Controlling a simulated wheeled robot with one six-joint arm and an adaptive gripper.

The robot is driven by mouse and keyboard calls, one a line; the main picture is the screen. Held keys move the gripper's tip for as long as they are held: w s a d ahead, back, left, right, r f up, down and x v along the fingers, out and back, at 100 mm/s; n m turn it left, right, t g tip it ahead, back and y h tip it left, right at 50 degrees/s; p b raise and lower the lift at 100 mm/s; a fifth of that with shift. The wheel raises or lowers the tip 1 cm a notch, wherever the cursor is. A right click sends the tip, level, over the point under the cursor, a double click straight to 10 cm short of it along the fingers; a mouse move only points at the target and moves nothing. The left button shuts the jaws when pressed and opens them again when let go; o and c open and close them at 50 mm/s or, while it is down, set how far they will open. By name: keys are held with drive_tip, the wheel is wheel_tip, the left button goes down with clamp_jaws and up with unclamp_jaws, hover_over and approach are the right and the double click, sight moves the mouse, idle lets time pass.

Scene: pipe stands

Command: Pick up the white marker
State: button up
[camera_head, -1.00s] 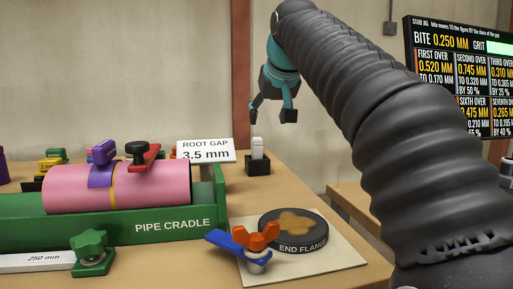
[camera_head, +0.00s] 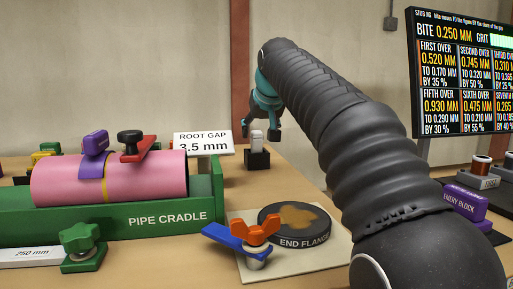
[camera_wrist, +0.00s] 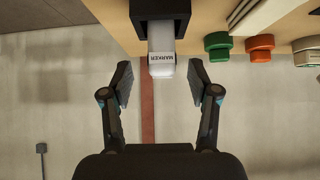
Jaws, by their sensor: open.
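The white marker (camera_head: 257,137) stands upright in a small black holder (camera_head: 257,159) on the bench, behind the end flange. In the wrist view the marker (camera_wrist: 162,62) shows lettering and sticks out of its black holder (camera_wrist: 161,12). My gripper (camera_head: 262,136) is at the marker in the head view, partly overlapping it. In the wrist view my gripper (camera_wrist: 162,84) is open, with one finger on each side of the marker line. The marker's end lies roughly between the fingertips, and neither finger touches it.
The root gap sign (camera_head: 204,143) and green pipe cradle (camera_head: 160,222) with a pink pipe (camera_head: 140,178) stand left of the holder. The end flange (camera_head: 296,226) lies in front. Green and orange round items (camera_wrist: 260,46) sit beside the holder in the wrist view.

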sight(258, 135)
drive_tip(key=x, duration=0.4)
drive_tip(key=shift+s+f, duration=0.2)
drive_tip(key=shift+f, duration=0.05)
clamp_jaws()
drive_tip(key=shift+r, duration=0.1)
drive_tip(key=shift+r, duration=0.45)
wheel_tip(258, 135, up, 4)
drive_tip(key=shift+f+p, duration=0.1)
drive_tip(key=shift+p, duration=0.8)
drive_tip(key=s+d+r, duration=0.6)
drive_tip(key=d, duration=0.3)
drive_tip(key=shift+s+d+p, duration=0.3)
drive_tip(key=shift+p, duration=0.05)
drive_tip(key=shift+r, duration=0.1)
